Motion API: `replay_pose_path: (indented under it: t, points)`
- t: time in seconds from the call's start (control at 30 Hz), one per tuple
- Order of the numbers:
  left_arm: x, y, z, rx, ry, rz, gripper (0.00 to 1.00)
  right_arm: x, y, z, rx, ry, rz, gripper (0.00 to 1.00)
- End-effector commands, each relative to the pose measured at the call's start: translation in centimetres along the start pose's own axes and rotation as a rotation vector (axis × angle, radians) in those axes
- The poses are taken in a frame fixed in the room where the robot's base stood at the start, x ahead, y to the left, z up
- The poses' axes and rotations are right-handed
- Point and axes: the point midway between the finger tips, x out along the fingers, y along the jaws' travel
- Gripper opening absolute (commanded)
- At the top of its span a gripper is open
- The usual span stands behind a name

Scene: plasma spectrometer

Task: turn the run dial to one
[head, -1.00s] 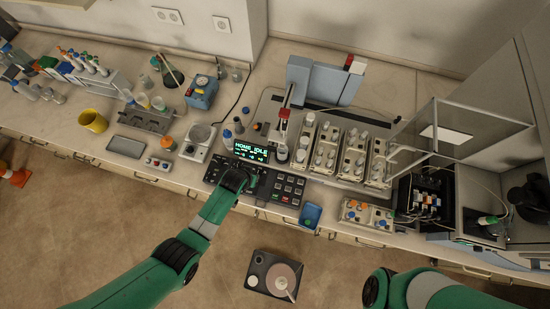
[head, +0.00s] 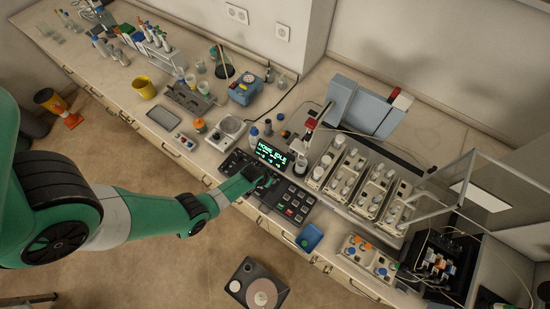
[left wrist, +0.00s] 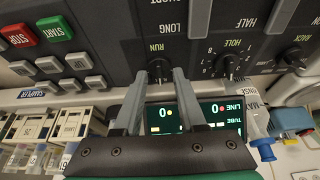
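The run dial (left wrist: 158,68) is a small dark knob under the RUN label on the black control panel (left wrist: 105,30), which appears upside down in the left wrist view. My left gripper (left wrist: 160,74) has its two grey fingers on either side of the dial, apart from each other, with the knob between them. I cannot tell whether a finger touches it. Marks LONG and SHORT show near the dial. In the head view my left gripper (head: 264,184) is at the panel (head: 291,206) and hides the dial. The green-lettered display (head: 271,154) appears to read HOME IDLE. My right gripper is out of view.
The hole dial (left wrist: 230,66) and rack dial (left wrist: 293,58) stand beside the run dial. Red STOP (left wrist: 17,36) and green START (left wrist: 54,29) buttons are on the same panel. Vial racks (head: 345,175) stand right of the panel; a balance (head: 228,134) stands left.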

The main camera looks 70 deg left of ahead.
Motion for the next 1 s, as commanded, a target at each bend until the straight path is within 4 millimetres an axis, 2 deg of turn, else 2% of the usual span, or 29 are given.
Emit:
replay_pose_path:
  t: [0.27, 0.5, 1.0]
  points:
    - [0.1, 0.01, -0.04, 0.0, 0.0, 0.0, 0.4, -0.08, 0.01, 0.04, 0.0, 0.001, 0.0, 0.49]
    - [0.09, 0.03, -0.05, 0.001, 0.001, 0.0, 0.0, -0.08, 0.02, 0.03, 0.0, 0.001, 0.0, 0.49]
    - [0.12, 0.08, -0.05, -0.017, 0.001, -0.007, 0.0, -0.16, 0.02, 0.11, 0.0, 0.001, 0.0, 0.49]
